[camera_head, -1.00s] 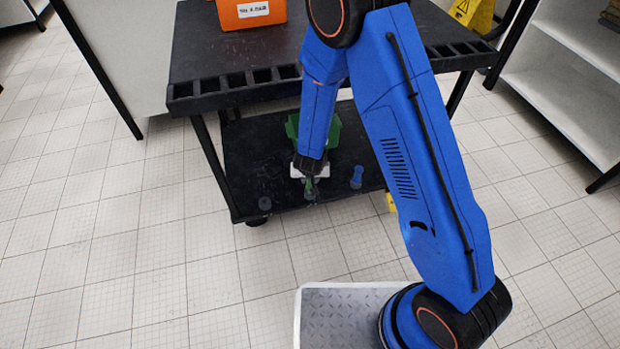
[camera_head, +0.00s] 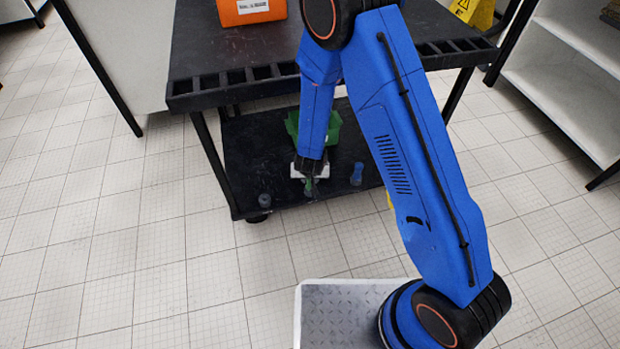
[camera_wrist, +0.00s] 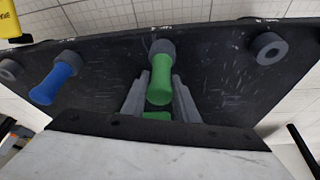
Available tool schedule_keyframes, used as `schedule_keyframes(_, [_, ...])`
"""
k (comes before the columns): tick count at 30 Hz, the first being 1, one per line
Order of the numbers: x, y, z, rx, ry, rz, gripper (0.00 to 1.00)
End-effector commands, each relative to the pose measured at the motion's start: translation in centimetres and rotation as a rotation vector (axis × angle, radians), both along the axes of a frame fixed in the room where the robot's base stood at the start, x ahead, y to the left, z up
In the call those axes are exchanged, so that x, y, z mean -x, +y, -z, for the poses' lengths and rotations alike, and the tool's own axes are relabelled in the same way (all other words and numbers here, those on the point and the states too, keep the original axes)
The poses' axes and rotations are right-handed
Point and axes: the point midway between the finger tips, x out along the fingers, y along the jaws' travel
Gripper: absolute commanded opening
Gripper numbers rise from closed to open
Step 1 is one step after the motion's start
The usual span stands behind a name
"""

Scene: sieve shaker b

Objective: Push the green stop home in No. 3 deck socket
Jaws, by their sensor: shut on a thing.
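The green stop (camera_wrist: 160,85) is between the two grey fingers of my gripper (camera_wrist: 160,92), which is shut on it. Its far end meets a dark grey ring socket (camera_wrist: 162,47) on the black deck. I cannot tell how deep it sits. In the head view, my gripper (camera_head: 309,180) is low over the front of the cart's lower deck (camera_head: 250,160), and the green stop (camera_head: 309,186) shows small below it. The No. 3 marking is not legible.
A blue stop (camera_wrist: 55,80) stands in a neighbouring socket (camera_wrist: 67,58). Bare ring sockets show at the right (camera_wrist: 268,47) and far left (camera_wrist: 10,70). A green bin (camera_head: 333,128) is behind my gripper. The upper shelf (camera_head: 240,60) overhangs, carrying an orange box (camera_head: 250,10).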

Motion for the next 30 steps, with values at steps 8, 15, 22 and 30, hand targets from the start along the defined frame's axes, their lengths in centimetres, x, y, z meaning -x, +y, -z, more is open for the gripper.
schedule_keyframes(8, [0.0, 0.0, 0.0, 0.000, 0.000, 0.000, 0.49])
schedule_keyframes(15, [0.1, 0.0, -0.4, 0.000, -0.001, 0.001, 0.49])
schedule_keyframes(22, [1.1, 0.0, -2.8, -0.002, -0.002, 0.001, 0.49])
schedule_keyframes(30, [2.5, 0.0, -6.3, -0.002, -0.003, 0.001, 0.49])
